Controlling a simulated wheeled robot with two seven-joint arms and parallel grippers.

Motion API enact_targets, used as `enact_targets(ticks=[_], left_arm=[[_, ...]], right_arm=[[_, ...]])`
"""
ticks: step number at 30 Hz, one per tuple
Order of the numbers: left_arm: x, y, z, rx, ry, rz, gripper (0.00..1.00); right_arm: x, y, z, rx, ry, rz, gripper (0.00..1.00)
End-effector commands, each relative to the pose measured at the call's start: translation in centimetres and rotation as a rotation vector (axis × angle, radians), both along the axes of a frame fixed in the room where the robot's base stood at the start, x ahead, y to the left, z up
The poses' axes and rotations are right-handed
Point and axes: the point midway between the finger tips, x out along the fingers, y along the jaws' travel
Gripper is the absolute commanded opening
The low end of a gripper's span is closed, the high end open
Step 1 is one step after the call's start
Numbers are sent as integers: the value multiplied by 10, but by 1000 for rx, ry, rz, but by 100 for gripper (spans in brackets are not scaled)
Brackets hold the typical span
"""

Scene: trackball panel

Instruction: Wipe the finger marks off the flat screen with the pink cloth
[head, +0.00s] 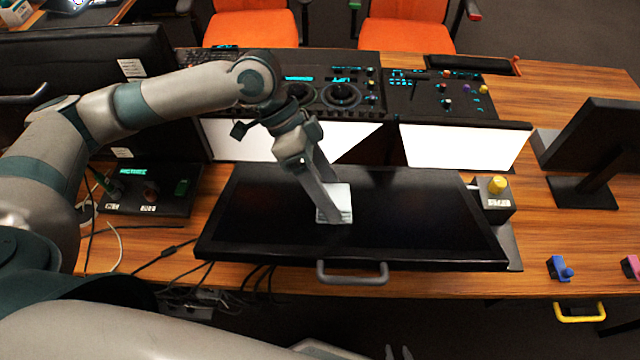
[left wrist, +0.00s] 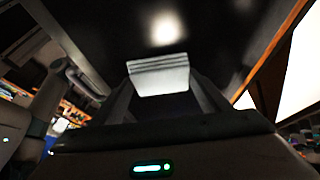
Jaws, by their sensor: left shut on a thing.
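The flat screen (head: 430,225) is a dark panel lying on the desk, with a grey handle on its near edge. My left gripper (head: 328,208) reaches down over its middle, shut on a folded cloth (head: 341,199). The cloth looks white to pale grey, not clearly pink. It is at the screen surface; I cannot tell if it touches. In the left wrist view the cloth (left wrist: 160,75) sits between the fingers, over the dark screen (left wrist: 110,30) with a bright reflection. No finger marks can be made out clearly. Two fingertips of my right gripper (head: 398,353) show apart at the bottom edge.
Behind the screen stand two bright displays (head: 465,146) and control panels (head: 340,93). A box with a yellow knob (head: 496,186) is at its right, a button box (head: 150,192) at its left. Blue (head: 560,268) and pink (head: 631,266) pieces lie on the right desk. Cables hang at the front left.

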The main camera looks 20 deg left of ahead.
Motion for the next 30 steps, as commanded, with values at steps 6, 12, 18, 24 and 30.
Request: enact_targets(ticks=[6, 12, 18, 24, 30], left_arm=[[4, -14, 2, -1, 0, 0, 52], [5, -17, 1, -1, 0, 1, 52], [5, -17, 1, -1, 0, 1, 52], [4, -17, 0, 0, 2, 1, 52], [4, -17, -3, 1, 1, 0, 52]], right_arm=[[1, 1, 11, 1, -1, -1, 31], [1, 1, 11, 2, -2, 0, 31], [1, 1, 11, 2, -2, 0, 31], [1, 1, 20, 2, -2, 0, 31], [1, 1, 20, 2, -2, 0, 31]])
